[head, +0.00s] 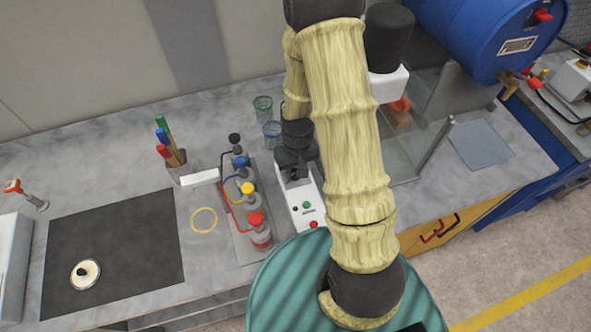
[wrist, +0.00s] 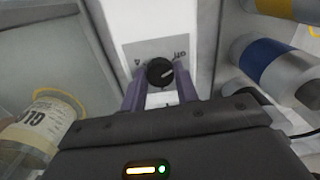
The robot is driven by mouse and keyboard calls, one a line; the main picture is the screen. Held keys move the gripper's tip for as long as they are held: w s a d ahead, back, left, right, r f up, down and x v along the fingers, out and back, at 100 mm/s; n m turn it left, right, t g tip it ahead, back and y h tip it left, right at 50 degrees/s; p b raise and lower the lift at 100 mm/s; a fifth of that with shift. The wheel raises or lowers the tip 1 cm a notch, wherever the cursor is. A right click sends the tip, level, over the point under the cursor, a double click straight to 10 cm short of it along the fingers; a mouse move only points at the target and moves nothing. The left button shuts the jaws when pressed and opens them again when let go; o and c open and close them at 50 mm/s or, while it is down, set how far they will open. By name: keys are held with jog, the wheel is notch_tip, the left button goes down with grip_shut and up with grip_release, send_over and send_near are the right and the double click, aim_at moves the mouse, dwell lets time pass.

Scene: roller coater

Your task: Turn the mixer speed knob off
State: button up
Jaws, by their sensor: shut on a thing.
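The mixer speed knob (wrist: 160,72) is small, round and black with a pale pointer line, on a white panel (wrist: 150,30) with small lettering around it. The pointer slants toward the right in the wrist view. My gripper (wrist: 161,80) has its purple fingers on either side of the knob, shut on it. In the head view my gripper (head: 291,168) is over the far end of a white control box (head: 301,203) with green and red buttons. The knob is hidden there by my gripper.
A rack of bottles with coloured caps (head: 248,190) stands close left of the control box. Glass beakers (head: 263,106) stand behind my gripper. A clear-sided enclosure (head: 425,150) and a blue drum (head: 488,35) are to the right. A dark mat (head: 115,245) lies left.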

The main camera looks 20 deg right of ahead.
jog(key=shift+n, duration=0.6)
jog(key=o, duration=1)
jog(key=shift+c, duration=0.2)
jog(key=shift+r, duration=0.1)
notch_tip(320, 180, up, 17)
jog(key=b, duration=0.2)
jog(key=shift+d, duration=0.25)
jog(key=shift+r, duration=0.1)
jog(key=s+f+m+t, duration=0.1)
jog(key=s+m+t, duration=0.1)
jog(key=s, duration=0.5)
jog(key=shift+s+a+t, duration=0.2)
jog(key=shift+a+t, duration=0.1)
jog(key=shift+a, duration=0.1)
